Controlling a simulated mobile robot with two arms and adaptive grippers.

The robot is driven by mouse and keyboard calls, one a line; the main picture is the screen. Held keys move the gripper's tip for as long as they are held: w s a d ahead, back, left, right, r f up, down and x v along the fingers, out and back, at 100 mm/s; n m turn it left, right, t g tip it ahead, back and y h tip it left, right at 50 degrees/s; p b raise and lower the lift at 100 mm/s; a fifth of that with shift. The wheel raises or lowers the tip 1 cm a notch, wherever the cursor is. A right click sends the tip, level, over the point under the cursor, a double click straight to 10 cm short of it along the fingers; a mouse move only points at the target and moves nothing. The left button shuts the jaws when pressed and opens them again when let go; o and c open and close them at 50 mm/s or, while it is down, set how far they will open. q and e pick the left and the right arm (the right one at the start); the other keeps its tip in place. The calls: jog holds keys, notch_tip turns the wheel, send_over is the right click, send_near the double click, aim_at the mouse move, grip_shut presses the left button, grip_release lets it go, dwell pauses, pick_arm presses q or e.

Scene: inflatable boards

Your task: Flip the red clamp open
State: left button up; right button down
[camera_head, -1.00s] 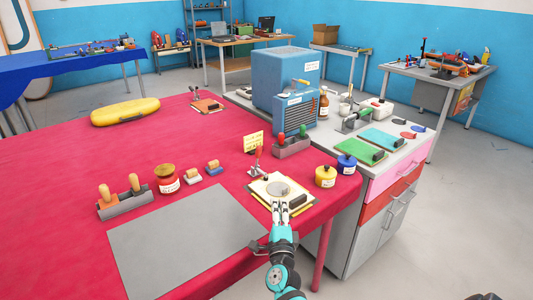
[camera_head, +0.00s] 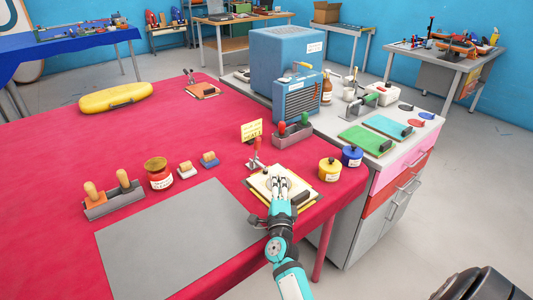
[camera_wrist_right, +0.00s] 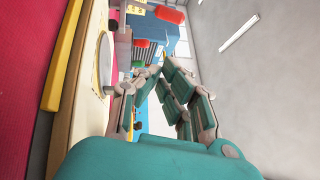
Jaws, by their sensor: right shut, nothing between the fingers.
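The red-handled toggle clamp (camera_head: 255,157) stands upright at the far left corner of a pale board fixture (camera_head: 265,184) on the red table. In the right wrist view its red handle (camera_wrist_right: 171,14) seems to be at the top, beyond the fingertips. My right gripper (camera_head: 278,183) is over the fixture, its fingers pointing away from me. The right wrist view shows the fingers (camera_wrist_right: 158,74) beside the fixture's round white disc (camera_wrist_right: 105,62). The fingers hide part of the disc in the head view. My left gripper is not in view.
A yellow sign (camera_head: 251,131) stands behind the clamp, with a grey stamp rack (camera_head: 292,137) to its right. Yellow (camera_head: 329,170) and blue (camera_head: 352,156) pots stand right of the fixture. A bare grey mat (camera_head: 170,240) lies to the left.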

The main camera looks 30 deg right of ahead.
jog(key=r+b, duration=0.2)
send_over(266, 168)
jog(key=s+d, duration=0.1)
jog(key=s, duration=0.3)
jog(key=shift+w+d+f, duration=0.1)
jog(key=shift+f, duration=0.15)
jog(key=shift+w+a+r, duration=0.15)
jog(key=shift+w, duration=0.45)
jog(key=shift+w+a+r, duration=0.15)
jog(key=shift+w, duration=0.45)
jog(key=shift+w+a+r, duration=0.25)
jog(key=shift+w, duration=0.4)
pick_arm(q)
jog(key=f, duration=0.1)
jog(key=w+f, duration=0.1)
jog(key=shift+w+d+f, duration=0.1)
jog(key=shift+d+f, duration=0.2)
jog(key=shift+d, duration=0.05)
